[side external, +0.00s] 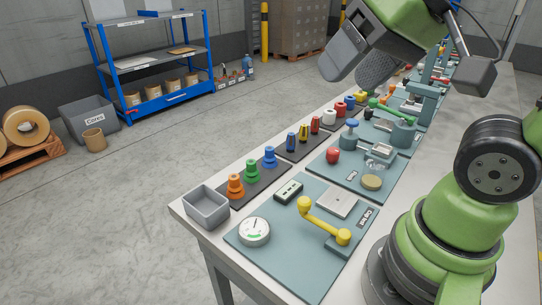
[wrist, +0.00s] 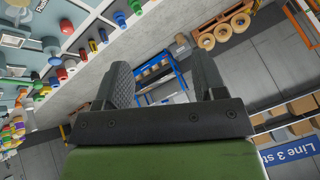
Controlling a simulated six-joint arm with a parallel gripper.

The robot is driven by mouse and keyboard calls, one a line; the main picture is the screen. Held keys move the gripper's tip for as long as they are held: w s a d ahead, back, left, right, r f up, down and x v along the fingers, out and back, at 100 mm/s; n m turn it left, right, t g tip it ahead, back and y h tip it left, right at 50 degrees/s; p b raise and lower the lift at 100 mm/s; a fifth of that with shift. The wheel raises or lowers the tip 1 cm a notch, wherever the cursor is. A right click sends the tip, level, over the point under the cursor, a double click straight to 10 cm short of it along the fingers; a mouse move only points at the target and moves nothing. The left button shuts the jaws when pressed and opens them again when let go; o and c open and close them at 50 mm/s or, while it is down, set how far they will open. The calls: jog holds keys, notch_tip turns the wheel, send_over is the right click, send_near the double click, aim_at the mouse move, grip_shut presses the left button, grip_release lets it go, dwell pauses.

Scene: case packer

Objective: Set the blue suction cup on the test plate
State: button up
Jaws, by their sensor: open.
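The blue suction cup (side external: 269,157) stands upright on a dark strip, beside the green cup (side external: 252,170) and the orange cup (side external: 236,186), in the side external view. A bare silver square plate (side external: 337,204), which looks like the test plate, lies on the teal board behind the yellow lever. My gripper (side external: 358,70) is high above the far part of the bench, well away from the cup and plate. In the wrist view its two fingers (wrist: 163,80) are spread apart with nothing between them.
The teal board (side external: 284,250) also carries a round gauge (side external: 254,231), a small dark block (side external: 288,192) and a yellow lever (side external: 325,222). An empty grey bin (side external: 206,206) sits at the bench corner. Knobs and fixtures crowd the bench farther back.

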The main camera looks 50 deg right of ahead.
jog(key=w+d+f+g+h, duration=0.15)
jog(key=w+d, duration=0.25)
jog(key=w, duration=0.5)
jog(key=g+h, duration=0.1)
jog(key=g, duration=0.1)
send_near(270, 149)
jog(key=shift+m, duration=0.4)
jog(key=x, duration=0.6)
jog(key=shift+f, duration=0.2)
jog(key=shift+x, duration=2.9)
jog(key=c, duration=1)
jog(key=shift+r, duration=0.15)
